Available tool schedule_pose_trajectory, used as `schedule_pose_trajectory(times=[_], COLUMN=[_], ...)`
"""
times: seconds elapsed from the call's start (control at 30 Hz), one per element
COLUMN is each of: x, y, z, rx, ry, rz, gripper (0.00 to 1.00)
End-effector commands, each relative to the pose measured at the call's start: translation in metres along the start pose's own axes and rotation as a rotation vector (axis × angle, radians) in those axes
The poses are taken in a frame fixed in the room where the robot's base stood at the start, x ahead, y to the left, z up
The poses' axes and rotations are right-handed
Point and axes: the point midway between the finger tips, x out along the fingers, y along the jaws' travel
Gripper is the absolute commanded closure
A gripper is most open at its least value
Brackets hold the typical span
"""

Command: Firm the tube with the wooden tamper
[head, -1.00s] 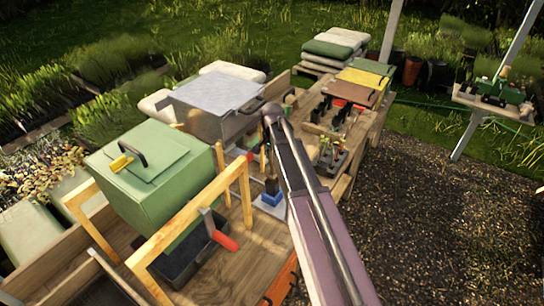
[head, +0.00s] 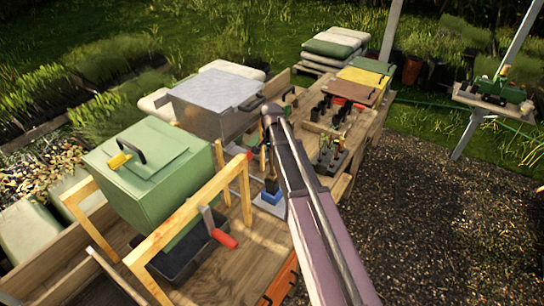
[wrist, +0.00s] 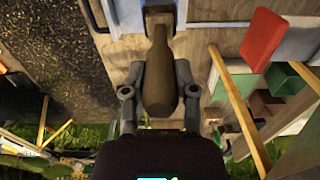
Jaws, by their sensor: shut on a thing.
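My gripper (wrist: 159,80) is shut on the brown wooden tamper (wrist: 158,72), whose rounded handle lies between the two fingers in the wrist view. The tamper's far end meets or overlaps a squarish brown piece (wrist: 159,18) at the top of that view, above a pale blue-grey base. I cannot tell whether they touch. In the head view a dark upright piece (head: 271,186) stands in a blue holder (head: 270,197) beside my arm. I cannot tell surely which part is the tube. My arm hides most of the gripper there.
A green lidded box (head: 150,170) and a wooden frame (head: 190,212) stand left on the bench. A red-handled trowel (head: 222,238) rests at a black tray. A grey lidded bin (head: 212,105) stands behind. A red block (wrist: 263,40) is right of the tamper in the wrist view.

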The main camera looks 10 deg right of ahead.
Motion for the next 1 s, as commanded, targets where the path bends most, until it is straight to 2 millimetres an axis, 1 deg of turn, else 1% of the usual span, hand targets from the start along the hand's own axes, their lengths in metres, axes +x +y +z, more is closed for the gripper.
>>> schedule_pose_trajectory(times=[0.2,0.67,1.0], x=[0.0045,0.0049,0.0114], y=[-0.0002,-0.0003,-0.0002], z=[0.0001,0.0002,0.0002], rx=[0.000,0.000,0.000], ry=[0.000,0.000,0.000], rz=[0.000,0.000,0.000], gripper=[1.00,1.00,1.00])
